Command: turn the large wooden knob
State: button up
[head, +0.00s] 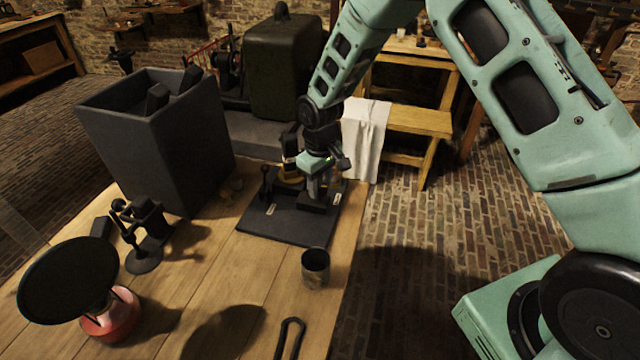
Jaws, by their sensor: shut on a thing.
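A dark board (285,226) lies on the wooden table, with fittings and small pale labels on it. My gripper (318,196) points down over the back right part of the board, beside a low dark block. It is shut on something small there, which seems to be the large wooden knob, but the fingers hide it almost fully. A tan and dark round fitting (291,175) stands just behind and left of my fingers, partly covered. A thin dark lever (266,186) stands at the board's left side.
A tall dark grey bin (160,150) stands left of the board. A metal cup (316,268) is in front, near the table's right edge. A dark clamp-like stand (146,236), a red-based object with a black disc (68,281) and dark tongs (290,338) lie nearer.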

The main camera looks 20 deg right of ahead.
aim_at(320, 186)
jog(key=n, duration=0.5)
jog(key=shift+w+r+n, duration=0.1)
jog(key=shift+r+n, duration=0.05)
jog(key=shift+n, duration=0.15)
jog(key=n+p, duration=0.1)
jog(key=n, duration=0.4)
jog(key=shift+n, duration=0.4)
jog(key=o, duration=1)
notch_tip(320, 186, up, 17)
jog(key=shift+r+b, duration=0.1)
jog(key=shift+b, duration=0.8)
